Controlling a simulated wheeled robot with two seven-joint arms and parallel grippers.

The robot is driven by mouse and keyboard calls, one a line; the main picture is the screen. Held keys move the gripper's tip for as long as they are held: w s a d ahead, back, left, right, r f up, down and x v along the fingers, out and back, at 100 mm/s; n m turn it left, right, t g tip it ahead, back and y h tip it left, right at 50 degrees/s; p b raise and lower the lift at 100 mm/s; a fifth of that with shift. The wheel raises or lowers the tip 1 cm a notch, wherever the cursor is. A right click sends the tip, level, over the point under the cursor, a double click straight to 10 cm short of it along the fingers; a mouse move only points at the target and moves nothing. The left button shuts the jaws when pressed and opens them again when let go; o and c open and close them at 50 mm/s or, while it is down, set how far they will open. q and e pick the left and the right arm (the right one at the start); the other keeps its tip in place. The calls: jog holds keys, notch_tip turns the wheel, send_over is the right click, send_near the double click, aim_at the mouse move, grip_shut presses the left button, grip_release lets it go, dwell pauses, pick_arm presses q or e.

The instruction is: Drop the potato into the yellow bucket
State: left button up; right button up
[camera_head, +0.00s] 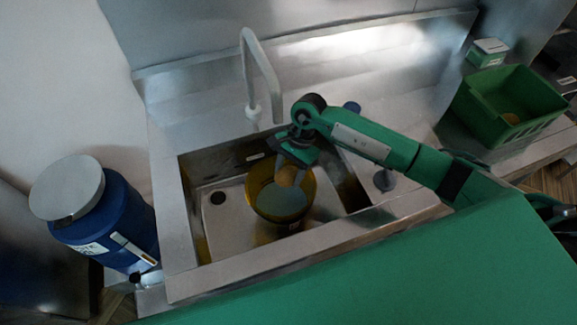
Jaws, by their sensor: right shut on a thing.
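The yellow bucket (254,184) stands upright in the metal sink basin (222,232), with a greyish surface visible inside it. My right gripper (290,168) reaches in from the right and points down over the bucket's upper part. It is shut on a brown potato (288,176), which shows over the bucket's opening. Whether the potato is above the rim or slightly below it cannot be told from this angle. The gripper's fingers partly hide the potato and the far rim. My left gripper is not in view.
A grey faucet (262,75) rises behind the basin, close to my gripper. A green crate (505,100) with a brown item inside stands at the right, near a small green-and-white box (487,52). A blue container (105,225) with a grey lid stands at the left.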

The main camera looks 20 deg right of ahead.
aim_at(292, 168)
jog(key=shift+f, duration=1.1)
jog(key=o, duration=1.1)
jog(key=b+v, duration=0.3)
jog(key=v, duration=0.2)
jog(key=shift+w+d, duration=0.15)
jog(key=w+d+b, duration=0.1)
jog(key=w+d, duration=0.1)
jog(key=d, duration=0.1)
jog(key=w+d+b, duration=0.1)
jog(key=w+d, duration=0.1)
jog(key=d, duration=0.1)
jog(key=w+d+b, duration=0.2)
jog(key=d, duration=0.2)
jog(key=shift+a, duration=0.1)
